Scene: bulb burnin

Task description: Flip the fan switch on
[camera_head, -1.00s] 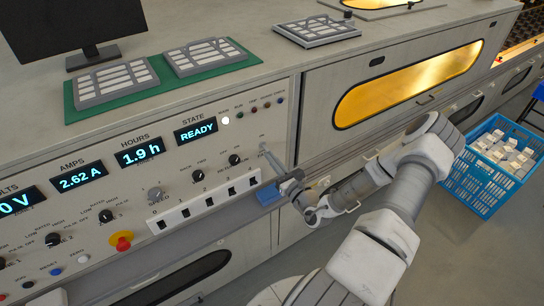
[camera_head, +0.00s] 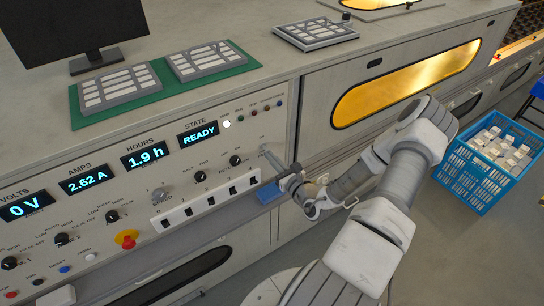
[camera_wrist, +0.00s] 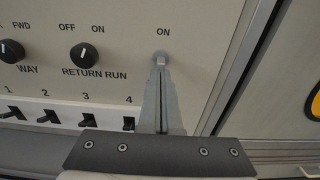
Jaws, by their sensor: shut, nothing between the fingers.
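A small switch (camera_wrist: 162,55) with a pale round base and the label ON above it shows on the panel in the wrist view. Its name is not readable, so I cannot tell for sure that it is the fan switch. My gripper (camera_wrist: 160,72) is shut and empty, its long thin fingertips at the switch and covering its lower part. Whether they touch it, and the lever's position, I cannot tell. In the head view my gripper (camera_head: 266,152) points at the panel's right end, and its fingertips hide the switch.
The control panel (camera_head: 140,200) carries displays, knobs, a row of numbered switches (camera_head: 205,203) and a red-and-yellow button (camera_head: 127,238). A blue object (camera_head: 268,193) sits below my gripper. A blue crate (camera_head: 487,170) stands on the floor at right.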

